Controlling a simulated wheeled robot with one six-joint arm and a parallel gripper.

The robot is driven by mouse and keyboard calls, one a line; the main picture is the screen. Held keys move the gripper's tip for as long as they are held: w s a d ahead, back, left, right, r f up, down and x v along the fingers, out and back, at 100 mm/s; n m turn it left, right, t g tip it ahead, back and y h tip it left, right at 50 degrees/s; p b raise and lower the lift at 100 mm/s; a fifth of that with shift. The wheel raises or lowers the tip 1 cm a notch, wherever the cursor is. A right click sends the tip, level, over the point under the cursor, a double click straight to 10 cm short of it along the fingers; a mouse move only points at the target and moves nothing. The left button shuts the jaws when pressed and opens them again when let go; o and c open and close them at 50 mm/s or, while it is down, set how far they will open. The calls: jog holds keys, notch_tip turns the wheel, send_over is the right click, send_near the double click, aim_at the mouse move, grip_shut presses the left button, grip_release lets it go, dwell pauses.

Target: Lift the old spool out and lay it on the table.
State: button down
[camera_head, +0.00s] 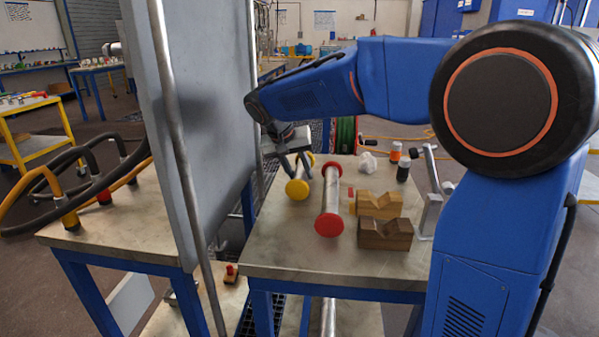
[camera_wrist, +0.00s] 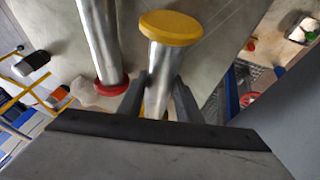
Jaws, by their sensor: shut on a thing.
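A metal spool with yellow end flanges (camera_head: 297,189) is at the left side of the table (camera_head: 290,255), lying roughly level. My gripper (camera_head: 296,163) is shut around its pipe. In the wrist view the yellow flange (camera_wrist: 170,27) is ahead of the fingers, and the pipe (camera_wrist: 161,70) runs between my gripper's fingers (camera_wrist: 160,95). I cannot tell whether this spool touches the tabletop. A second metal spool with red end flanges (camera_head: 328,224) lies on the table just right of it, apart from it. It also shows in the wrist view (camera_wrist: 100,40).
Two wooden V-blocks (camera_head: 385,233) stand right of the red-ended spool. A crumpled white cloth (camera_head: 368,162), small bottles (camera_head: 403,170) and a metal stand (camera_head: 431,208) are farther right. A tall grey panel (camera_head: 200,130) with a vertical pipe stands close on the left. The table's front is clear.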

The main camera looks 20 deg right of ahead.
jog(key=c, duration=1.2)
grip_release()
jog(key=shift+f, duration=0.1)
